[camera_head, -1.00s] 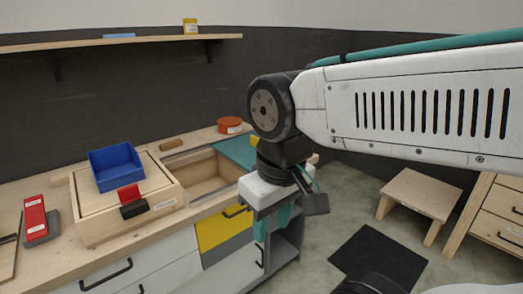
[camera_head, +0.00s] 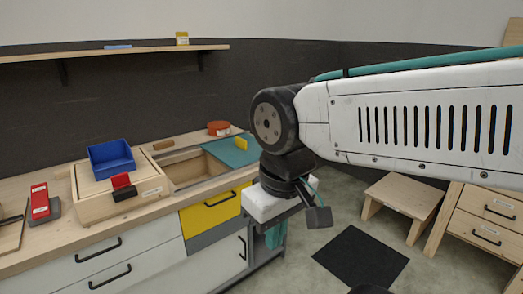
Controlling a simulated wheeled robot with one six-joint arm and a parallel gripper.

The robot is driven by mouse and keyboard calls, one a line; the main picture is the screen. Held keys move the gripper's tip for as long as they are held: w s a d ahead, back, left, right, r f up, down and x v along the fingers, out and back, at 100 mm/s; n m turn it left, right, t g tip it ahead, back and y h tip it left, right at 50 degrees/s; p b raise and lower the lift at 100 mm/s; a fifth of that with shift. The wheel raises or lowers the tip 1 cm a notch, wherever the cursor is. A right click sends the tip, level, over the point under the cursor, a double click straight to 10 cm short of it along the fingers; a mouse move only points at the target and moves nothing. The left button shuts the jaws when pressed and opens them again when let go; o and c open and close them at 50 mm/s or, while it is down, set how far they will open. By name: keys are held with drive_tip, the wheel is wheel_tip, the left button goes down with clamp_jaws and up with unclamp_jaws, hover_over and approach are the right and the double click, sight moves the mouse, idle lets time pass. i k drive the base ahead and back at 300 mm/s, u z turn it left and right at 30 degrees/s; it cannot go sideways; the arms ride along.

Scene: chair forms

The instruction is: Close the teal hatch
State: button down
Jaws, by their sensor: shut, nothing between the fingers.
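The teal hatch (camera_head: 232,150) is a flat panel with a small yellow handle (camera_head: 241,143), set in the wooden counter top. It lies over the right part of a recess; the left part of the recess (camera_head: 200,170) is open, showing its bare wooden inside. The arm hides the hatch's right end. My gripper (camera_head: 275,240) hangs in front of the counter's right end, to the right of and nearer than the hatch. It points down with teal fingers, shut and empty, and appears apart from the hatch.
A blue bin (camera_head: 111,158) stands on a wooden box (camera_head: 93,207) left of the recess. A red tin (camera_head: 218,128) stands behind the hatch. A yellow drawer front (camera_head: 211,213) is below the recess. A stool (camera_head: 403,198) and black mat (camera_head: 360,257) are on the right floor.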

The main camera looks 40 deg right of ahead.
sight(234, 152)
drive_tip(key=k, duration=0.65)
drive_tip(key=z, duration=1)
drive_tip(key=i, duration=1.55)
drive_tip(key=u, duration=0.45)
drive_tip(key=i, duration=0.5)
drive_tip(key=u, duration=0.5)
